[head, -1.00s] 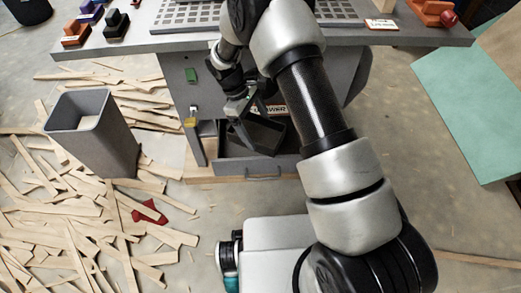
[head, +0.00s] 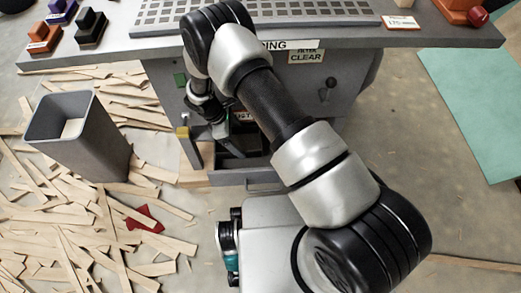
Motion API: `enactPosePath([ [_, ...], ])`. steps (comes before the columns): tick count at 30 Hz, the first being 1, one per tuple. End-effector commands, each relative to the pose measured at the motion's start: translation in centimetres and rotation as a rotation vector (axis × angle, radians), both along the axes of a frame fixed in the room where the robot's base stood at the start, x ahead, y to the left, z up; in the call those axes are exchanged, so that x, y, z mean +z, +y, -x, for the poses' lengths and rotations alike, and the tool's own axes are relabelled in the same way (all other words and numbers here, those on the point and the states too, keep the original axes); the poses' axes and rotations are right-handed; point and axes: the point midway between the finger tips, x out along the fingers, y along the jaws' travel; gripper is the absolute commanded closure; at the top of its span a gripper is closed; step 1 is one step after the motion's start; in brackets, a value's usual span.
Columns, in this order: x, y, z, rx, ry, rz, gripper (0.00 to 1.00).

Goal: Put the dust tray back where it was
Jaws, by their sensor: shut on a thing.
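The dust tray (head: 246,141) looks like a dark open box. It is in the low opening of the grey workbench cabinet, above and behind a grey drawer-like front (head: 247,178) with a handle. My gripper (head: 221,131) reaches down from the upper left and is shut on the tray's left side. My arm covers the upper right of the opening, and the fingertips are small and dark. I cannot tell whether the tray rests on the bottom.
A grey bin (head: 75,140) stands left of the bench among scattered wood strips (head: 70,222) and a red scrap (head: 146,218). A yellow-topped post (head: 183,133) stands close left of the opening. A green mat (head: 470,110) lies right.

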Motion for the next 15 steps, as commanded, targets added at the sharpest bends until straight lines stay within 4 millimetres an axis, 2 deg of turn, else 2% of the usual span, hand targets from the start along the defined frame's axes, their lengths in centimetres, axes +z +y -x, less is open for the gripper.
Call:
enactPosePath([
  [1, -1.8, 0.0, 0.0, 0.0, 0.001, 0.001, 0.41],
  [9, -7.8, -0.1, 0.0, -0.002, 0.0, 0.001, 0.41],
  [10, -8.2, -0.1, -0.1, -0.002, -0.001, 0.001, 0.41],
  [11, -7.5, -1.0, -0.2, -0.004, -0.003, 0.002, 0.41],
  [15, -7.4, -3.1, -0.1, -0.004, -0.002, 0.001, 0.41],
])
